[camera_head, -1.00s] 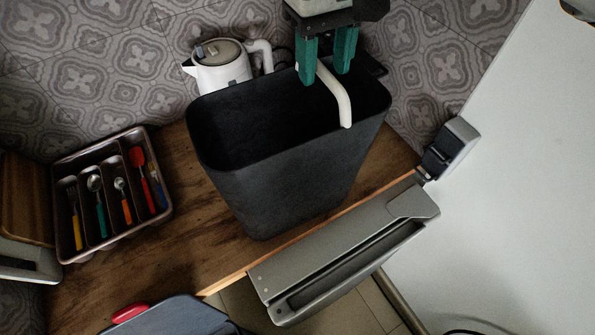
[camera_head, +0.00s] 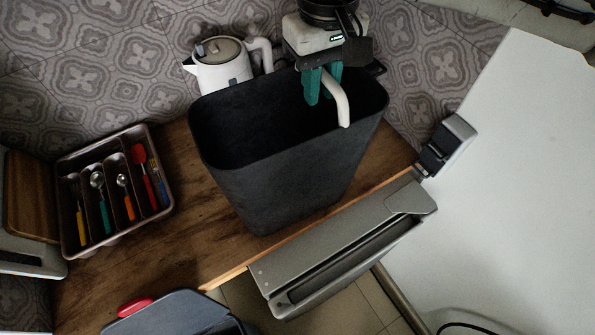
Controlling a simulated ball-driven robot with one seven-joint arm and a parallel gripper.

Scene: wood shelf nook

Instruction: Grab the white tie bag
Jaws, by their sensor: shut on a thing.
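A white curved strap-like piece (camera_head: 343,108) shows at the far right rim of a tall, dark, open-topped bin or bag (camera_head: 285,185). I cannot tell whether the strap belongs to the dark container or to something inside it. No separate white bag shows. My gripper (camera_head: 321,88), with two green fingers, is over the container's opening at its far right side. Its fingers are shut on the white piece, which runs between them and hangs down to the right. The inside of the container is dark.
A white kettle (camera_head: 222,70) stands behind the container against the tiled wall. A cutlery tray (camera_head: 75,240) lies on the wooden counter at left. A grey appliance (camera_head: 340,250) edges the counter's front. A white surface (camera_head: 520,200) is at right.

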